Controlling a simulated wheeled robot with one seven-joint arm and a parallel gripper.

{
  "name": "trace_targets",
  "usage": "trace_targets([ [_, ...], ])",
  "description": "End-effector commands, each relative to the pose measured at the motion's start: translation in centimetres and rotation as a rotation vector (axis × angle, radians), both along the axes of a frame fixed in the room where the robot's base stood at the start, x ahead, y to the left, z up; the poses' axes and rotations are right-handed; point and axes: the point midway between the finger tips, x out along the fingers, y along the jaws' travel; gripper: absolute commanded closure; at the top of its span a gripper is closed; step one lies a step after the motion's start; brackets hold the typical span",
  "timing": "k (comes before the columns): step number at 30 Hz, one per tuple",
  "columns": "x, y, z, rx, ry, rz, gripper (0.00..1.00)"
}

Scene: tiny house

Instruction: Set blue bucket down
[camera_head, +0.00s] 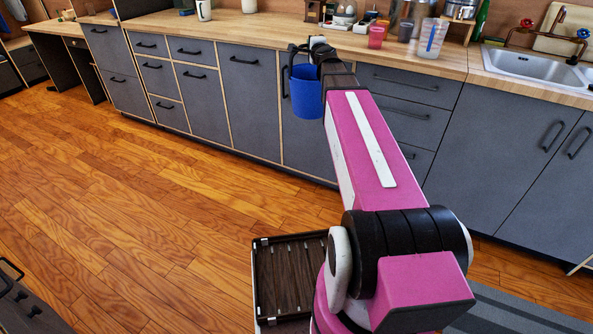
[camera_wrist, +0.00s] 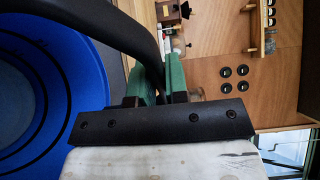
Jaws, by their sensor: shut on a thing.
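The blue bucket (camera_head: 306,92) hangs upright at the end of my outstretched arm, in front of the grey cabinets and just below the counter edge in the head view. In the wrist view the bucket (camera_wrist: 50,100) fills the left side, with its open inside showing. Its dark curved handle (camera_wrist: 146,30) runs down to the green fingers. My gripper (camera_wrist: 162,85) is shut on this handle; the exact contact is partly hidden. In the head view my gripper (camera_head: 301,49) is small and dark above the bucket.
The wooden counter (camera_head: 270,28) holds a white mug (camera_head: 204,10), a red cup (camera_head: 376,36) and a clear container (camera_head: 431,40). A sink (camera_head: 530,66) is at the right. Wooden floor (camera_head: 130,200) is clear at the left. A wood-panelled wall shows in the wrist view.

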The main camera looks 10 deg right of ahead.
Motion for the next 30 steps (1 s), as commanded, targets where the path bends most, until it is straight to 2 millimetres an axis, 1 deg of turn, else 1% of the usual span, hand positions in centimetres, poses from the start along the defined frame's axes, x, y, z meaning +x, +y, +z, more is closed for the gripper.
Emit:
trace_targets([
  [7,1.4,1.3,-4.2,0.003,0.001,0.058,1.0],
  [18,3.5,4.3,-13.5,0.002,0.001,0.2,1.0],
  [26,4.4,6.8,-20.5,0.003,0.0,0.314,1.0],
  [30,4.6,8.3,-24.4,0.002,0.001,0.378,1.0],
])
